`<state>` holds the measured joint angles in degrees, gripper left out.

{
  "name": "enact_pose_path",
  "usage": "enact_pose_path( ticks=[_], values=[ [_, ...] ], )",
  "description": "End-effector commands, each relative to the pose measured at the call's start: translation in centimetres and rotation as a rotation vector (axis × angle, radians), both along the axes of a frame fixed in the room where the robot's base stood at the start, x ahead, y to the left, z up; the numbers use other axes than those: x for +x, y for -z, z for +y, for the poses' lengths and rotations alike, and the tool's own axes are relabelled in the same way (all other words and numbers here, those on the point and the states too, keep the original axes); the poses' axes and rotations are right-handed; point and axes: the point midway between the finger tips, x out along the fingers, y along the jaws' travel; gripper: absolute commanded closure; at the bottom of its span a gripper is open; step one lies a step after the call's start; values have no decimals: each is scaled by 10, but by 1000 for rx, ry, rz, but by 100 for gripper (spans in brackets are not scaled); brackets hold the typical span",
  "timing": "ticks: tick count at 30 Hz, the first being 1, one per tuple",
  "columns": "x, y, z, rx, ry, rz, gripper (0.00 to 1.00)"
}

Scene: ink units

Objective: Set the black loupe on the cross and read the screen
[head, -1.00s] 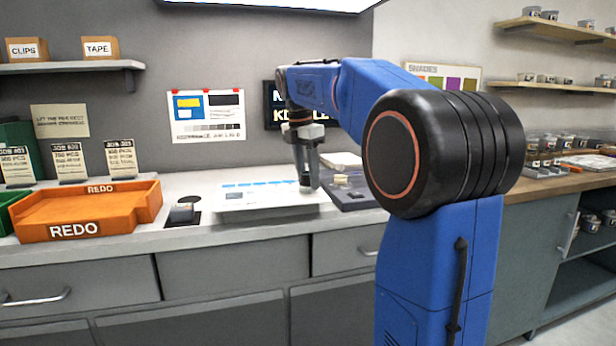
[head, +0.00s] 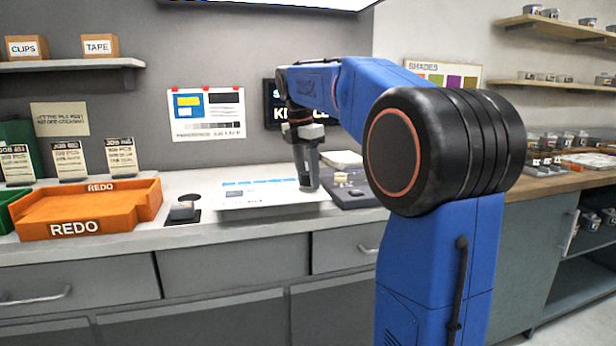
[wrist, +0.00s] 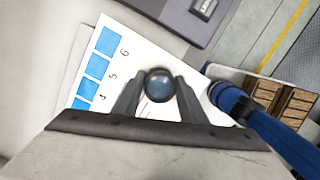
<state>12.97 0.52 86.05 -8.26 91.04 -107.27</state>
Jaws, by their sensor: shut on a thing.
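My gripper (head: 308,187) is over the right end of the printed sheet (head: 255,196) on the counter. In the wrist view its two fingers are closed on the round black loupe (wrist: 160,84), whose lens looks bluish. The loupe is at or just above the sheet; I cannot tell whether it touches. The sheet (wrist: 155,55) shows blue patches numbered 4, 5 and 6. The cross is not visible. The screen (head: 290,112) on the back wall is dark with pale letters and partly hidden by my arm.
A dark device (head: 350,190) is right of the sheet. A poster (head: 206,115) hangs behind. Job cards stand at the back left.

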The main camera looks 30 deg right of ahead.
Motion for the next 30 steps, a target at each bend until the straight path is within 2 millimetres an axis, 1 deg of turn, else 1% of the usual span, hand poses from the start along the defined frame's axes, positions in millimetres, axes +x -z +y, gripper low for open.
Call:
enact_pose_path(
  ticks=[8, 21, 30],
  values=[
    [0, -3, 0, 0, 0, -1, 84],
    [0, -29, 0, 0, 0, 0, 84],
    [0, -30, 0, 0, 0, 0, 84]
  ],
)
